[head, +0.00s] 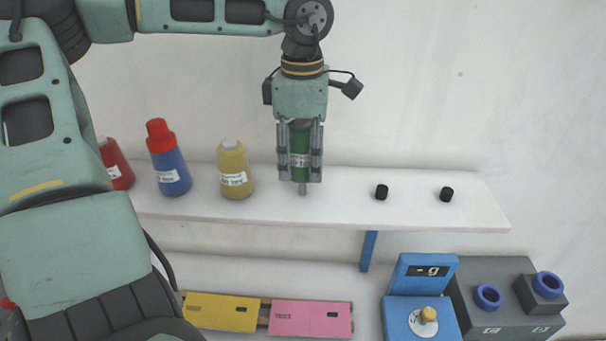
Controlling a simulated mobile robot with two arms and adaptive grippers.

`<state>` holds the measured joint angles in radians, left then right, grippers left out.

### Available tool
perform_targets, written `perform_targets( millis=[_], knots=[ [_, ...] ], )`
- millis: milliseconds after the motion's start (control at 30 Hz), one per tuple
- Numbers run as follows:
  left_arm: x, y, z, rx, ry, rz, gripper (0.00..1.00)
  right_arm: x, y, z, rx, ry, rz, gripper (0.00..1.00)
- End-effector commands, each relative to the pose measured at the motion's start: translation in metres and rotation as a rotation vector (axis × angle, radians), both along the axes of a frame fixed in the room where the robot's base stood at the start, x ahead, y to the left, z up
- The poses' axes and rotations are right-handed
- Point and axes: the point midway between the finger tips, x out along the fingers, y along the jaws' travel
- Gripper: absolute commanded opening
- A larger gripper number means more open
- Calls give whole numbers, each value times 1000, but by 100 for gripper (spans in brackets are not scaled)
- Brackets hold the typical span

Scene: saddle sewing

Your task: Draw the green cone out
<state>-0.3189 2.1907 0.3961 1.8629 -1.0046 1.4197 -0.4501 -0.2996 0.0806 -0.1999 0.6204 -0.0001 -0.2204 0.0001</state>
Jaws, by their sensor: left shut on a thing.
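The green cone (301,143) is a dark green thread cone with a white label, upright in the head view over the white shelf (345,208). My left gripper (301,178) points straight down, with its grey fingers shut on the green cone from both sides. The fingers hide the cone's sides, and the gripper body hides its top. A short grey piece shows below the cone. I cannot tell whether the cone touches the shelf. My right gripper is not in view.
Left of the green cone stand a yellow cone (236,174), a blue cone with a red top (169,165) and a red cone (117,165). A blue scale (421,318) and grey block (504,286) sit below.

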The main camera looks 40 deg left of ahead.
Motion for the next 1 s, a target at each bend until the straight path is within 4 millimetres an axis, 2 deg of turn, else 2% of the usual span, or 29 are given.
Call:
perform_targets(
  millis=[1000],
  knots=[
    [1,0,33,0,-2,0,14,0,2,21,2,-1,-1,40]
  ],
)
